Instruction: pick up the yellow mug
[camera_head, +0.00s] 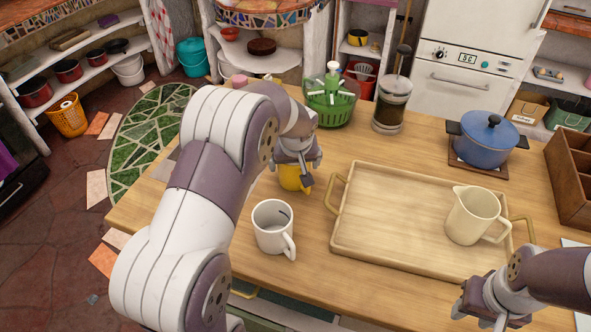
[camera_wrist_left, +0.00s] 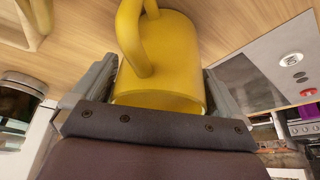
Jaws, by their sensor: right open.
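The yellow mug (camera_head: 291,178) stands on the wooden counter, partly hidden by my left gripper (camera_head: 296,172) above it. In the left wrist view the yellow mug (camera_wrist_left: 165,60) fills the space between the two fingers of my left gripper (camera_wrist_left: 160,85). A finger lies against each side of the mug, with no clear gap. Its handle points away from the palm, toward the top of that view. My right gripper (camera_head: 487,308) is at the lower right of the head view, open and empty, near the front of the counter.
A white mug (camera_head: 273,228) stands close in front of the yellow one. To the right lies a wooden tray (camera_head: 385,215) with a cream pitcher (camera_head: 473,214). A green spinner (camera_head: 330,98), a French press (camera_head: 392,105) and a blue pot (camera_head: 486,140) stand along the back.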

